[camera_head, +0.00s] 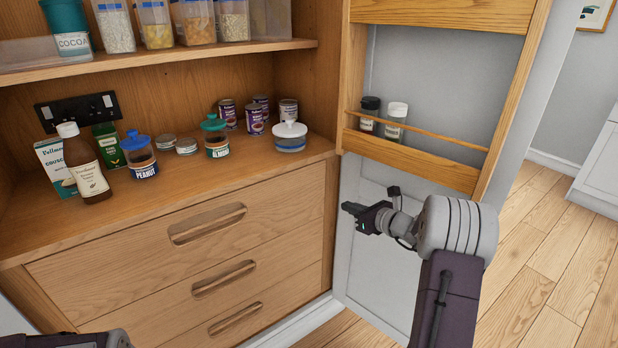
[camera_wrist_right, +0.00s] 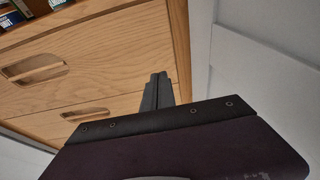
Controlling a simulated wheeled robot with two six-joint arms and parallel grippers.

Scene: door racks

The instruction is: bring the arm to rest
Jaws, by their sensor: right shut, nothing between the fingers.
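My right gripper (camera_head: 352,208) is in front of the open cupboard door, below its lowest rack, and points left toward the drawers. Its fingers are together and hold nothing. In the right wrist view the shut fingers (camera_wrist_right: 157,92) show against the wooden drawer fronts. My right arm comes up from the lower right in the head view. Of my left arm only a dark part shows at the bottom left edge; the left gripper is out of view.
The door rack (camera_head: 412,155) holds a black-lidded jar (camera_head: 369,115) and a white-lidded jar (camera_head: 396,120). The wooden counter (camera_head: 150,208) carries jars, tins and a brown bottle (camera_head: 84,165). Drawers (camera_head: 210,250) are shut below. Open floor (camera_head: 545,260) lies at the right.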

